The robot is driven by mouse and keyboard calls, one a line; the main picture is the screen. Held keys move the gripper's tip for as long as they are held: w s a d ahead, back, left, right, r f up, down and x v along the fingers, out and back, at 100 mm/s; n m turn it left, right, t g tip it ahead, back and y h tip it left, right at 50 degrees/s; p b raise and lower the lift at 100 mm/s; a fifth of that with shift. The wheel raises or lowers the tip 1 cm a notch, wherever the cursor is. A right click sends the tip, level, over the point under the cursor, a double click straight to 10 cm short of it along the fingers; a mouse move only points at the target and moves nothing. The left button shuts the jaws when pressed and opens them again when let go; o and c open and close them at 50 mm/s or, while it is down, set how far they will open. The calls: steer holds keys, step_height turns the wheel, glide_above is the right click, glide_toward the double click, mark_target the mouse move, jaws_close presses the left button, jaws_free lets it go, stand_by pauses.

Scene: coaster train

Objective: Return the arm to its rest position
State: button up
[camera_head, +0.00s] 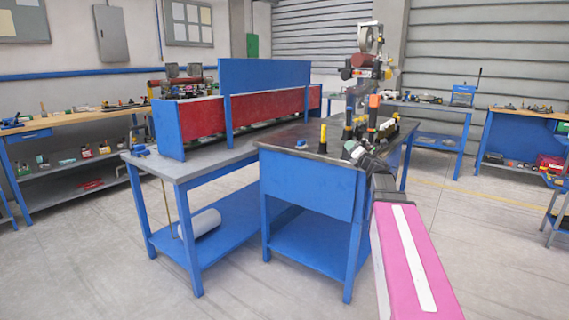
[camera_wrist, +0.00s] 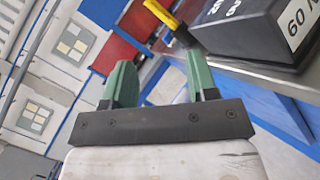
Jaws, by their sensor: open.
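My gripper (camera_head: 352,150) is at the end of my pink arm, near the front right of the dark-topped workbench (camera_head: 290,138). In the wrist view my gripper (camera_wrist: 158,62) shows two green fingers spread well apart, with nothing between them. The view there is tilted. A dark box with a white "60" label (camera_wrist: 298,22) lies beyond the right finger, apart from it. A yellow-handled thing (camera_wrist: 187,33) shows just past that finger's tip.
A yellow upright piece (camera_head: 323,138) and a blue piece (camera_head: 301,144) stand on the bench top. Orange-and-black parts (camera_head: 373,112) stand close behind my gripper. A red-and-blue panelled bench (camera_head: 203,117) is at the left. The floor (camera_head: 490,250) at right is clear.

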steer(key=s+d+f+m+g+h, duration=0.1)
steer(key=s+f+m+g+h, duration=0.35)
steer(key=f+m, duration=0.65)
steer(key=s+d+f+m+g+h, duration=0.1)
steer(key=s+f+m+g+h, duration=0.35)
steer(key=f+m, duration=0.6)
steer(key=s+a+f+m+g+y, duration=0.1)
steer(key=s+a+f+m+g, duration=0.4)
steer(key=s+f, duration=0.4)
steer(key=s+a+f+m+g+y, duration=0.1)
steer(key=s+a+f+m+g, duration=0.3)
steer(key=s+f, duration=0.4)
steer(key=s+a+m, duration=0.1)
steer(key=s+a, duration=0.1)
steer(key=s, duration=0.3)
steer(key=shift+a+f+g+y, duration=0.3)
steer(key=shift+f+g+y, duration=0.1)
